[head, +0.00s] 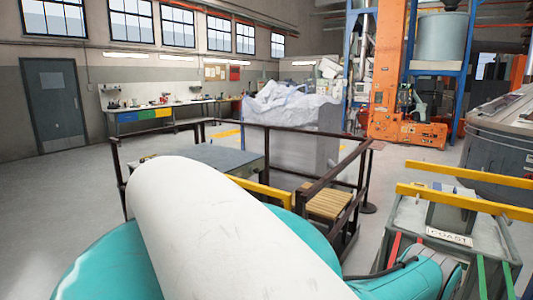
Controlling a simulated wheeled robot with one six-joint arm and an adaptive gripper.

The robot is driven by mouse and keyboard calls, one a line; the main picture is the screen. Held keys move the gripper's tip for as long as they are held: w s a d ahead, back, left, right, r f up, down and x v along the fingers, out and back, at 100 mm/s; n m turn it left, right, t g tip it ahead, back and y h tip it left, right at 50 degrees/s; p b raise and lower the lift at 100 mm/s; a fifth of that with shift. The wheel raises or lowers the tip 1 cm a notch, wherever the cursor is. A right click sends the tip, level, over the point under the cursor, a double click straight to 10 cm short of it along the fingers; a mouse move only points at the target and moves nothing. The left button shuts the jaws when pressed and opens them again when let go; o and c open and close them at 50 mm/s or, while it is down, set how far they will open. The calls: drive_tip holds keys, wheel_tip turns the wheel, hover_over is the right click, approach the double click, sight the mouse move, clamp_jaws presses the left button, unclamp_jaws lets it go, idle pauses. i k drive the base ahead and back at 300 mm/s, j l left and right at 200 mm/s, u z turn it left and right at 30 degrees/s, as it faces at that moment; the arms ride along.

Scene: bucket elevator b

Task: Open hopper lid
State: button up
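My gripper is not in view. My own white and teal arm links fill the lower middle of the head view and hide much of the floor and of what stands behind them. A flat grey panel (222,155) lies level inside a dark railing left of centre. It may be the hopper lid, but I cannot tell for sure. Its near left part is hidden behind my white arm link. No gap or raised edge shows on it.
A dark railing (315,189) surrounds wooden slat steps (326,203). A large pale bag (292,105) stands behind it. An orange machine (405,128) is at the back. A grey bin (490,235) with yellow bars (465,201) stands close right. Floor (60,195) at left is clear.

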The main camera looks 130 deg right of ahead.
sight(225, 159)
drive_tip(key=z, duration=3.4)
drive_tip(key=i+j, duration=0.35)
drive_tip(key=j, duration=0.15)
